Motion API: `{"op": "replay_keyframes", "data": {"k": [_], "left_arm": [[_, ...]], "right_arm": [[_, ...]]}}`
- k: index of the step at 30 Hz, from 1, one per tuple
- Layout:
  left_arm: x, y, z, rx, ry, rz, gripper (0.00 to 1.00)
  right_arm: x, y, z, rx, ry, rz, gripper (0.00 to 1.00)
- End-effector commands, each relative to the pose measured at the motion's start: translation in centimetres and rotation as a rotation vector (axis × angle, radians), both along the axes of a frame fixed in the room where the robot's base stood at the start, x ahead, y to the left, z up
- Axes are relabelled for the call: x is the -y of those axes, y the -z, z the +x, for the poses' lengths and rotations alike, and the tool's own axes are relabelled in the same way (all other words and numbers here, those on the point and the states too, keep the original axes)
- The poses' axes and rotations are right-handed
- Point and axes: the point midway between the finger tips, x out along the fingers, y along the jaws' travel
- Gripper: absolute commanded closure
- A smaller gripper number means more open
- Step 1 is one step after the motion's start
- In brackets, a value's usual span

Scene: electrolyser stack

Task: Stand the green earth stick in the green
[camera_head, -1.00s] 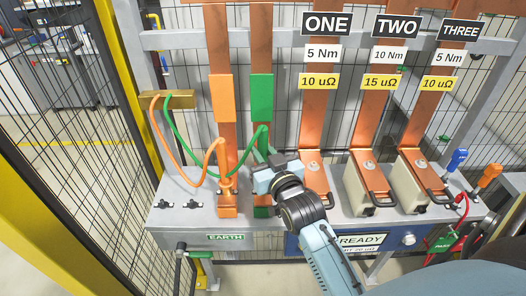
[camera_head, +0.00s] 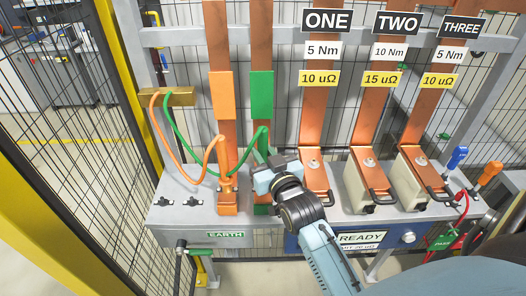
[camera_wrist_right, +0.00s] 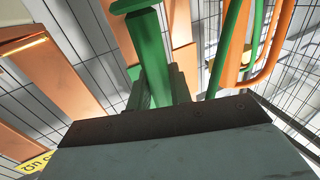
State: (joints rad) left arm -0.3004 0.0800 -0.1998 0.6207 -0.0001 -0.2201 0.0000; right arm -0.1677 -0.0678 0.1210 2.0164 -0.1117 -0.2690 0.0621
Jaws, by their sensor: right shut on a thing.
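The green earth stick (camera_wrist_right: 146,50) is in my right gripper, with its green cable (camera_head: 176,128) running from the brass block. My right gripper (camera_head: 268,160) is shut on it, in front of the lower part of the copper bar with the green marking (camera_head: 262,97). A green part (camera_head: 262,210) shows at the foot of that bar, below the gripper. I cannot tell whether the stick touches it. My left gripper is not in view.
The orange stick (camera_head: 222,155) stands at the orange-marked bar (camera_head: 223,97), just left. A brass block (camera_head: 180,97) holds both cables' ends. Copper links with handles (camera_head: 372,180) stand to the right.

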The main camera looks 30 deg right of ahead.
Motion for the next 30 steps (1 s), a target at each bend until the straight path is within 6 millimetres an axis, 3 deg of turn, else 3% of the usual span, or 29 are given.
{"op": "replay_keyframes", "data": {"k": [30], "left_arm": [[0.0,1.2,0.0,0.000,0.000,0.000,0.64]], "right_arm": [[0.0,2.1,0.0,0.002,0.000,0.000,1.00]]}}
